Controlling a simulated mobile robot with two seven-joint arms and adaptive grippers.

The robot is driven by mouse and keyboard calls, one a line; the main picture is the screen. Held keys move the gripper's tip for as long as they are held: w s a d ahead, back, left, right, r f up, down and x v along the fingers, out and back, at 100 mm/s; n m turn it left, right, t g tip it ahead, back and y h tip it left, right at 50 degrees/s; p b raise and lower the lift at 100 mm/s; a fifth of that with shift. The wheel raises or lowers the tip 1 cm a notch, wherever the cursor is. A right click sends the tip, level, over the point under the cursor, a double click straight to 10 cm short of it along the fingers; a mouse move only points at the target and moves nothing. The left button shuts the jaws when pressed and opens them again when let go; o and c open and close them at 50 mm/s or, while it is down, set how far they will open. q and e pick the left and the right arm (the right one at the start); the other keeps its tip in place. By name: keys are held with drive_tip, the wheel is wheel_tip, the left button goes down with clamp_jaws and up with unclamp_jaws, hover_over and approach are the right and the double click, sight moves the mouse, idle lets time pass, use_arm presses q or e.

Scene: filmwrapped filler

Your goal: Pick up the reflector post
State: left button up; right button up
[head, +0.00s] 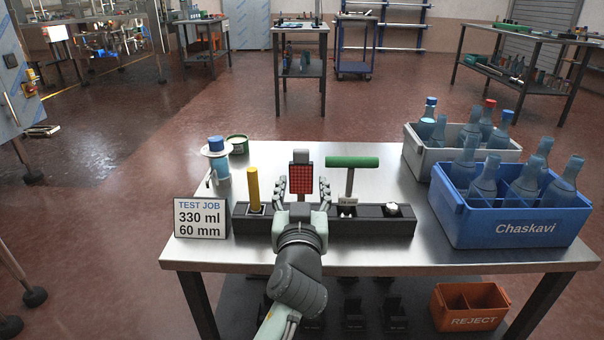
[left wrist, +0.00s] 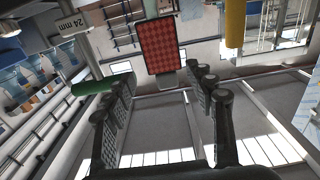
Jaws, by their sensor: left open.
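The reflector post (head: 301,179) has a red gridded face and a grey cap, and stands upright in the black block (head: 372,226) on the steel table. Its red face also shows in the left wrist view (left wrist: 162,46), just ahead of the fingertips. My left gripper (head: 302,188) is open, with one finger to each side of the post in the head view. Both fingers also show in the left wrist view (left wrist: 163,78), apart with nothing between them. The post's lower end is hidden behind my gripper. My right gripper is not in view.
A yellow post (head: 253,188) stands left in the block and a green T-handled tool (head: 351,167) right. A job sign (head: 201,218) and blue-capped bottle (head: 218,160) are further left. A blue bottle crate (head: 500,222) and grey crate (head: 414,150) fill the table's right side.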

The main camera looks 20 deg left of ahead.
sight(301, 170)
use_arm(q)
drive_tip(key=shift+x, duration=0.9)
drive_tip(key=x, duration=0.2)
drive_tip(key=p+x, duration=0.1)
drive_tip(key=x, duration=0.2)
drive_tip(key=shift+a, duration=0.25)
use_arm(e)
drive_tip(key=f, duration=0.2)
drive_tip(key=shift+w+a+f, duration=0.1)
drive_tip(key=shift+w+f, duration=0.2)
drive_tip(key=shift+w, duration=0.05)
use_arm(q)
drive_tip(key=shift+c, duration=0.5)
drive_tip(key=shift+r, duration=0.1)
drive_tip(key=c, duration=0.9)
